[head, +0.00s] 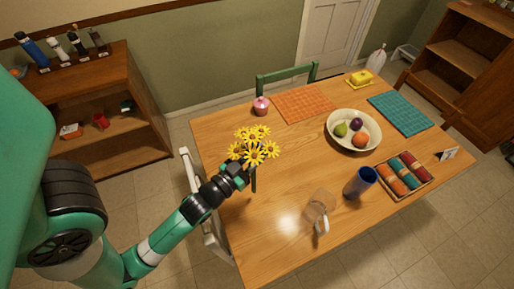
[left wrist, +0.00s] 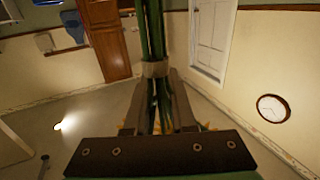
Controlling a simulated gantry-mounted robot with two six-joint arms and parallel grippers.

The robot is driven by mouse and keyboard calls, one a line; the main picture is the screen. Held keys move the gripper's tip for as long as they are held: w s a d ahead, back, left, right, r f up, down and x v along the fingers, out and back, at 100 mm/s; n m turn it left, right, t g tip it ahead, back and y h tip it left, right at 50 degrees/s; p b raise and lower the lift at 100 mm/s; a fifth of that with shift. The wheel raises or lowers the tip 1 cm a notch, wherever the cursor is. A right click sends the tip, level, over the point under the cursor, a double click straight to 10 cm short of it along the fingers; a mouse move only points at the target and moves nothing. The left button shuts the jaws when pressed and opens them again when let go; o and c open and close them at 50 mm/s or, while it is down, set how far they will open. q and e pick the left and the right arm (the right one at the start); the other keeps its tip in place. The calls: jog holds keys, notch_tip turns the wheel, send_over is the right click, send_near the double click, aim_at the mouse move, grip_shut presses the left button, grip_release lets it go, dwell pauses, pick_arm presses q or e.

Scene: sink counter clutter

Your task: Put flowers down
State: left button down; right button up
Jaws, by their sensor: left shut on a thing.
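The yellow flowers (head: 254,147) are a bunch with dark centres and green stems, seen above the left part of the wooden table in the head view. My left gripper (head: 240,170) is shut on the stems just below the blooms. The stems hang down below the fingers; I cannot tell whether their ends touch the table. In the left wrist view the green stems (left wrist: 152,35) run between the fingers of the gripper (left wrist: 155,85), and bits of yellow petal show behind the gripper's plate. My right gripper is in neither view.
A clear glass pitcher (head: 318,208) and a blue cup (head: 360,182) stand on the table (head: 275,240). A fruit bowl (head: 338,118), a tray of rolled cloths (head: 388,181), a pink cupcake-like item (head: 261,106) and two placemats lie further off. The table's front left is clear.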

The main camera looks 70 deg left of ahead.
pick_arm(q)
jog(key=f+b, duration=0.1)
jog(key=a+f+b, duration=0.1)
jog(key=f, duration=0.1)
jog(key=w+f+b, duration=0.1)
jog(key=f, duration=0.1)
jog(key=shift+a+f+b, duration=0.1)
jog(key=shift+a+b, duration=0.05)
jog(key=shift+b, duration=0.2)
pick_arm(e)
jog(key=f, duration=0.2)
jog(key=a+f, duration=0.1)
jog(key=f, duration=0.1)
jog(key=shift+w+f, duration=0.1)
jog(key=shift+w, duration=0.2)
pick_arm(q)
jog(key=c, duration=1.2)
grip_release()
jog(key=shift+f, duration=0.15)
jog(key=o, duration=0.4)
jog(key=shift+o, duration=0.2)
